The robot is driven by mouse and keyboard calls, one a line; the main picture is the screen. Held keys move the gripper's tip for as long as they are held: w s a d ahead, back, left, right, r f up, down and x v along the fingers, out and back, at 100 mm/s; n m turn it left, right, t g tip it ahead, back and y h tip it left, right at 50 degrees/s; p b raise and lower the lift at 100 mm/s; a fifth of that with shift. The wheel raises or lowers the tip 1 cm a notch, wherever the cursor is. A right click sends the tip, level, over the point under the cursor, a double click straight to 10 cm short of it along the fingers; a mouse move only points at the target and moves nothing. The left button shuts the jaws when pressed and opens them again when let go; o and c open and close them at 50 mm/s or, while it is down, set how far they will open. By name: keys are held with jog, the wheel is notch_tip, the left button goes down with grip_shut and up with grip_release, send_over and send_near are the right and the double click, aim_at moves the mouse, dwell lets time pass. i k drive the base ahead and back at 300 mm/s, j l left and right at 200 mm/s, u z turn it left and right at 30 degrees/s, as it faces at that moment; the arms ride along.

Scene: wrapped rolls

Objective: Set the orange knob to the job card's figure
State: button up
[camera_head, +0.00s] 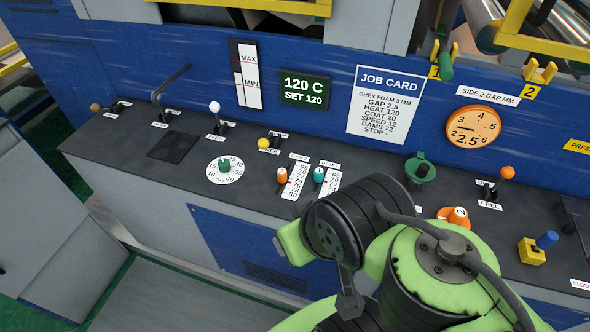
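The job card (385,103) is a white sheet with a blue header on the blue back panel. It reads gap 2.5, heat 120, coat 20, speed 12, dams 72 and stop, with the figure after stop unclear. An orange knob (457,212) with a small white label, seemingly 24, sits on the dark console behind my arm, which hides part of it. Above it, an orange dial (472,126) labelled side 2 gap mm shows 2.5. My green and black arm fills the lower middle. I cannot make out my gripper's fingers in this view.
An orange-topped slider (282,175) and a teal-topped slider (319,175) stand on number scales. A white coat dial (225,168), a green knob (421,169), an orange ball lever (507,172) and a yellow block with a blue handle (532,251) also stand on the console.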

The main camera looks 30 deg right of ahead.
aim_at(281, 173)
jog(key=i+j, duration=0.35)
jog(key=j, duration=0.15)
jog(key=i+j, duration=0.4)
jog(key=k+j, duration=0.05)
jog(key=j, duration=0.1)
